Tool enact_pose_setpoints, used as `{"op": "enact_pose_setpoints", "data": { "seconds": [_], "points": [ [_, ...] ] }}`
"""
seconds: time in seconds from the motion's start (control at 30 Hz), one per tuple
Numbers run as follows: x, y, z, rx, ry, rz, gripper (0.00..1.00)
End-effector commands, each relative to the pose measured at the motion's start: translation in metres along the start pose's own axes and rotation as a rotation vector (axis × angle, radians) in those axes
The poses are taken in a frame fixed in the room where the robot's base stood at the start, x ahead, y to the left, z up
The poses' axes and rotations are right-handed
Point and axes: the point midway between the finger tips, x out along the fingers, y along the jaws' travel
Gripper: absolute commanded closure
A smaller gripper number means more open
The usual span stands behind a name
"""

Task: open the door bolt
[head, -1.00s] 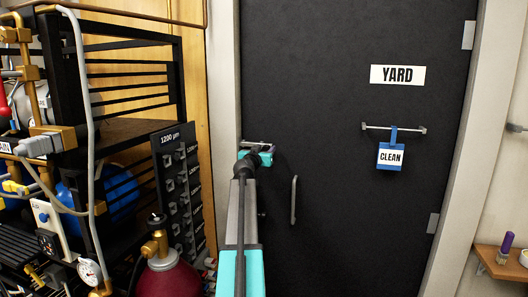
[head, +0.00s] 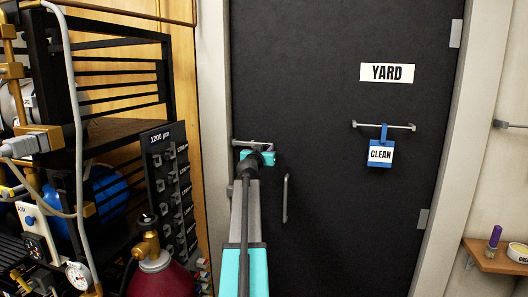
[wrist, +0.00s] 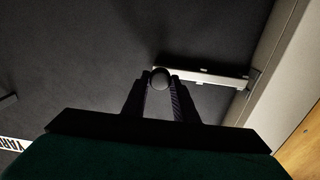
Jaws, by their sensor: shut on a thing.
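The door bolt (head: 243,142) is a pale metal bar fitted at the left edge of the dark door (head: 330,100), by the door frame. In the wrist view its plate (wrist: 212,77) runs right toward the pale frame. The round bolt knob (wrist: 160,76) is at the plate's end away from the frame. My gripper (head: 262,156) is at the bolt in the head view and partly covers it. In the wrist view my gripper's fingers (wrist: 160,86) are closed around the knob. Whether the bolt's tip still enters the frame is not clear.
A vertical door handle (head: 285,199) is right of my arm. A rail with a blue "CLEAN" tag (head: 380,153) hangs on the door under a "YARD" sign (head: 387,73). A black rack (head: 110,130) and a red cylinder (head: 160,277) stand close on the left.

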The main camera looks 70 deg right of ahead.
Motion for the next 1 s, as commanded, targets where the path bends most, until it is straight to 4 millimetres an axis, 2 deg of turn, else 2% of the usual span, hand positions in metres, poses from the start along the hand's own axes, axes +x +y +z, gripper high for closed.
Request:
{"op": "enact_pose_setpoints", "data": {
  "seconds": [0.4, 0.43, 0.5, 1.0],
  "points": [
    [-0.007, -0.012, -0.001, -0.001, 0.000, -0.017, 1.00],
    [-0.007, -0.012, -0.001, -0.001, 0.000, -0.018, 0.69],
    [-0.007, -0.013, -0.001, -0.001, 0.000, -0.019, 0.57],
    [-0.013, -0.015, 0.000, 0.000, 0.001, -0.021, 0.56]
  ]
}}
